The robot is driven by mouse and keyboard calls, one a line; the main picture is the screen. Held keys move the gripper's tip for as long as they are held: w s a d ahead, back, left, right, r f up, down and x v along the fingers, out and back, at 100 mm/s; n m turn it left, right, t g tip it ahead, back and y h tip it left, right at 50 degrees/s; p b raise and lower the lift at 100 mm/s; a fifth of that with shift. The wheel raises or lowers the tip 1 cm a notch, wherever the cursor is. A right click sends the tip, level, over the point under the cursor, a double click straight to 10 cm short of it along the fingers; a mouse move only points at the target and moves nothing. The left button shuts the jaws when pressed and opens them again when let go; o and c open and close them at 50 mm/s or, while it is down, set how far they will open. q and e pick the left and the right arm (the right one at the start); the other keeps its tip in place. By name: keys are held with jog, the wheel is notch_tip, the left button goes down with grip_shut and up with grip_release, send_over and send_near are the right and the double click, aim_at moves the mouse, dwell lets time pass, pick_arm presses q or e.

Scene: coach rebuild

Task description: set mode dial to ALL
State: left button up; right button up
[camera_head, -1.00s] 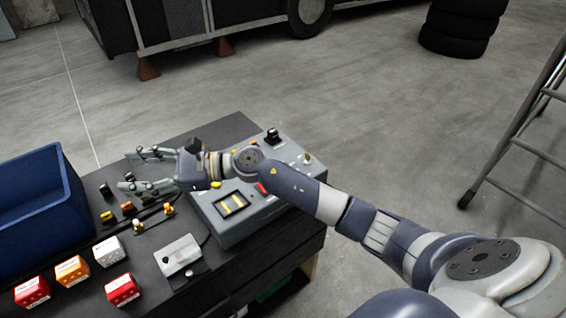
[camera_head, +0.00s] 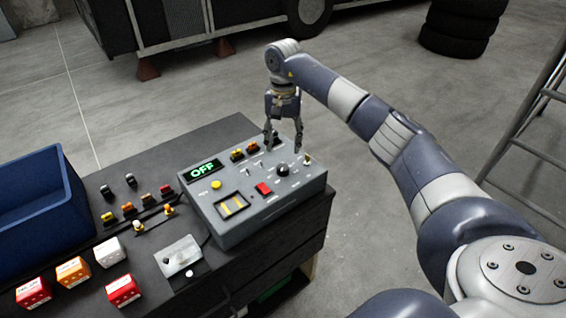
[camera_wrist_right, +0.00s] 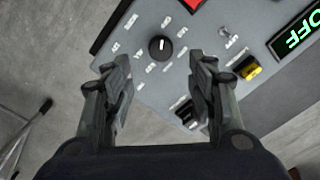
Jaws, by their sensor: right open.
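The grey control box (camera_head: 250,222) stands on the dark bench, and its green display (camera_head: 203,170) reads OFF. The mode dial (camera_head: 283,170) is a round black knob on the right part of the panel. In the right wrist view the dial (camera_wrist_right: 160,47) has a white pointer mark and a ring of small labels, too small to read. My right gripper (camera_head: 284,148) points down above the panel's back right part, open and empty. In the wrist view its fingers (camera_wrist_right: 160,75) stand apart on either side below the dial, not touching it. My left gripper is not in view.
On the panel are a red switch (camera_head: 264,189), a yellow button (camera_head: 216,184), a gauge (camera_head: 232,205) and a toggle (camera_head: 307,160). A blue bin (camera_head: 70,205) and several coloured blocks (camera_head: 122,290) are left on the bench. A ladder (camera_head: 530,130) stands at right.

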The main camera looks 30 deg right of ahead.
aim_at(283, 167)
notch_tip(283, 167, down, 9)
jog(key=shift+p, duration=1.25)
jog(key=c, duration=1.1)
